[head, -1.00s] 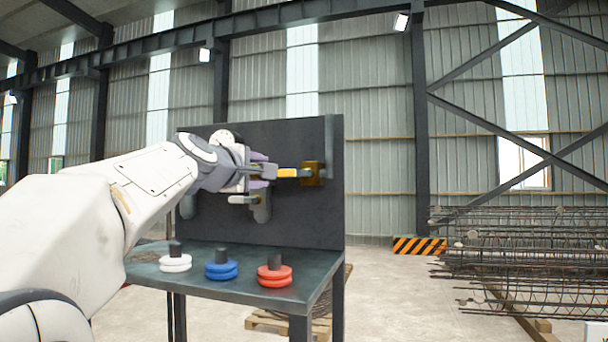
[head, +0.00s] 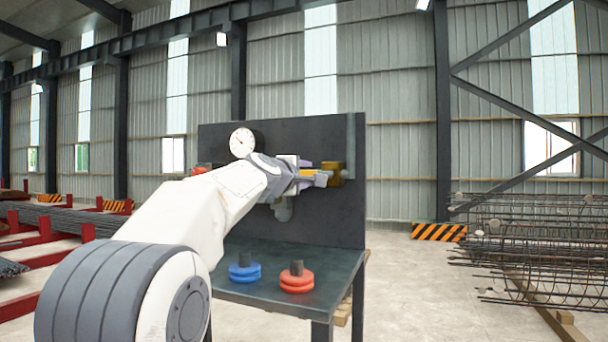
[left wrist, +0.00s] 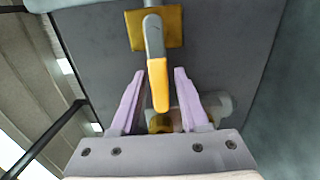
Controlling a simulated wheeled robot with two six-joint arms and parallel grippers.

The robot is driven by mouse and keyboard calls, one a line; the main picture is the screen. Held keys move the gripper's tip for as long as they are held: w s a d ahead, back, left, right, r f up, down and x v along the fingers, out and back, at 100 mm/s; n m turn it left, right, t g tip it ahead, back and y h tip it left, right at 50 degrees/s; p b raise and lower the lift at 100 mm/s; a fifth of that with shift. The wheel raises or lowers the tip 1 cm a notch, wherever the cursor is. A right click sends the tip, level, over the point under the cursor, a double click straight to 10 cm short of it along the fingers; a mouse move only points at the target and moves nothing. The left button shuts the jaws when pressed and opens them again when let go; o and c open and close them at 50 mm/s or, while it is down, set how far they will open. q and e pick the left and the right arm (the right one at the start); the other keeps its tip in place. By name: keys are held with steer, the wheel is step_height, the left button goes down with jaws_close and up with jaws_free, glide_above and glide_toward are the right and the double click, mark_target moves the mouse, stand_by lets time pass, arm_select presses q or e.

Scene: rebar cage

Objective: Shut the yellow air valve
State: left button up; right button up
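The yellow air valve has a brass-yellow body (head: 336,174) on the right part of the dark upright panel. Its lever (head: 311,173) points left, roughly level, and is partly covered by my left gripper (head: 313,171). In the left wrist view the lever (left wrist: 158,85), grey near the pivot and yellow at the end, runs from the valve body (left wrist: 174,26) in between the two purple fingers of my left gripper (left wrist: 160,71). The fingers are open, with a visible gap on each side of the lever. My right gripper is not in view.
The panel (head: 345,220) stands on a dark table (head: 270,295) with a blue disc stack (head: 245,270) and a red one (head: 296,280). A white dial gauge (head: 242,142) is on the panel. A rebar cage (head: 540,250) lies at the right.

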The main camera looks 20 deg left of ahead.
arm_select(q)
jaws_close()
steer(key=shift+f, duration=0.1)
stand_by(1.0)
